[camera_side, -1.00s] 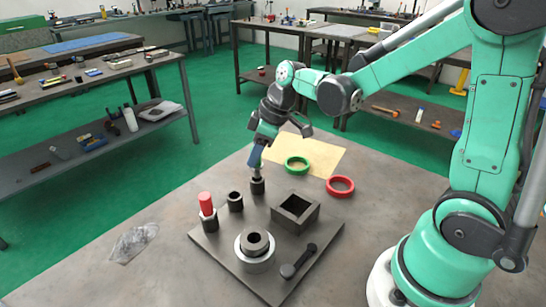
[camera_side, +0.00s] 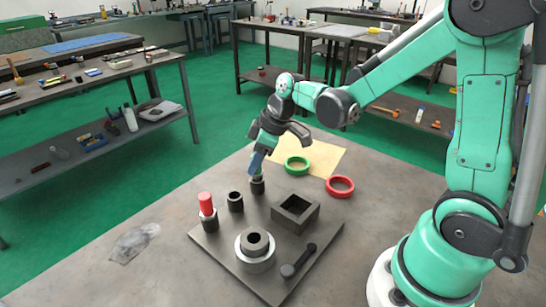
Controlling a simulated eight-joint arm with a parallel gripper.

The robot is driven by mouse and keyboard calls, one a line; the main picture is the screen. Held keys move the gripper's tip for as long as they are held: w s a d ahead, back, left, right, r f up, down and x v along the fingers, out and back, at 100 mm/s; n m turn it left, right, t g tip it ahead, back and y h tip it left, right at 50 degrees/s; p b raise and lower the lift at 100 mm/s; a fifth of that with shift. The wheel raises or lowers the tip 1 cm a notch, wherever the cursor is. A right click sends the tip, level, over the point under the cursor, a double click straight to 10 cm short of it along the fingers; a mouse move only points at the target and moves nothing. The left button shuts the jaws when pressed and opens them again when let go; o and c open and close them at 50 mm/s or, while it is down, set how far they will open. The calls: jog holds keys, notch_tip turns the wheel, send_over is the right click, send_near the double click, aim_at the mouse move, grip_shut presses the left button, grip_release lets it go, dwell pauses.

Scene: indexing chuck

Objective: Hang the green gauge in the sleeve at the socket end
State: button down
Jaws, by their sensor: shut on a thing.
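My gripper (camera_side: 256,167) points down with its blue fingers close above the far sleeve (camera_side: 257,187), a short dark cylinder at the back of the grey plate. It is shut on the green gauge (camera_side: 259,174), of which only a small green patch shows between the fingers and the sleeve. The gauge is in line with the sleeve's mouth; I cannot tell how deep its lower end sits. The middle sleeve (camera_side: 235,202) looks empty. The near-left sleeve (camera_side: 209,222) holds a red gauge (camera_side: 206,203) upright.
The plate (camera_side: 223,249) also bears a square open block (camera_side: 311,218), a round chuck (camera_side: 256,263) and a dark wrench-like tool (camera_side: 300,260). A green ring (camera_side: 286,166) lies on a yellow sheet (camera_side: 325,155), with a red ring (camera_side: 340,193) nearby. The table's left front is mostly clear.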

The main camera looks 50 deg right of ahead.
jog(key=shift+f, duration=0.55)
jog(key=c, duration=0.5)
grip_release()
jog(key=shift+c, duration=0.2)
jog(key=shift+v, duration=2.8)
jog(key=shift+s, duration=0.1)
jog(key=s+a+r+m+t+h, duration=0.2)
jog(key=s+a+m+t, duration=0.1)
jog(key=s+m, duration=0.3)
jog(key=shift+s+a+r+m+t, duration=0.3)
jog(key=shift+s+r+m, duration=0.1)
jog(key=shift+s, duration=0.05)
